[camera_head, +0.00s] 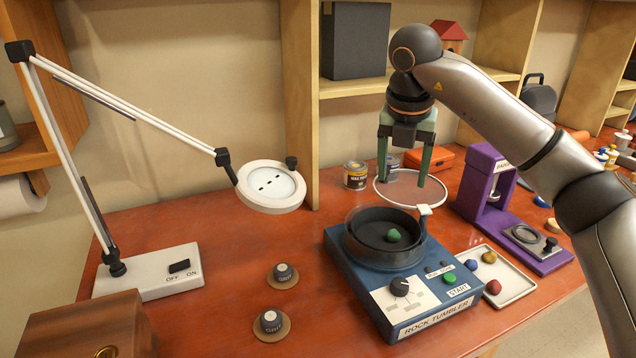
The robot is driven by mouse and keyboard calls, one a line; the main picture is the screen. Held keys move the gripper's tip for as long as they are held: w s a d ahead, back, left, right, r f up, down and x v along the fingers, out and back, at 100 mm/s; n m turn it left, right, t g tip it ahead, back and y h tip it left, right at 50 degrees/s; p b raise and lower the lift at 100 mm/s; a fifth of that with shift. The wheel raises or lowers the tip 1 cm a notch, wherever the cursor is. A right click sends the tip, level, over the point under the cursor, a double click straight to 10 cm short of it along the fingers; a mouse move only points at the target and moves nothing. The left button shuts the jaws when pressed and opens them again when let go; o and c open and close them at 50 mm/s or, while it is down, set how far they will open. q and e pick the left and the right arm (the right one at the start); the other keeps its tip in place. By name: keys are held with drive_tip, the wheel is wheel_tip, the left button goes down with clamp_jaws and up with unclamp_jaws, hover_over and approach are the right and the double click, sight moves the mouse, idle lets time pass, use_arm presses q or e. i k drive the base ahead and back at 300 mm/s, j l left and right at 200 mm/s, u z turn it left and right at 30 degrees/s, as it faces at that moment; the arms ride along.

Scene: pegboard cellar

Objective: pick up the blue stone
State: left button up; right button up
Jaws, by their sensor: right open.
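The blue stone (471,264) lies on a white tray (518,288) to the right of the blue rock tumbler (370,295). A yellow stone (489,257) and a red stone (493,287) are on the same tray. A green stone (393,235) sits in the tumbler's dark round bowl. The tumbler's ring-shaped lid (388,203) stands tilted open behind the bowl. My right gripper (403,182) points down, open and empty, above and behind the bowl, near the lid, up and left of the blue stone. My left gripper is not in view.
A purple press (495,195) stands right of the tray. Bench is clear between lamp and knobs.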

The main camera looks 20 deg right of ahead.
sight(472, 264)
drive_tip(key=k, duration=1)
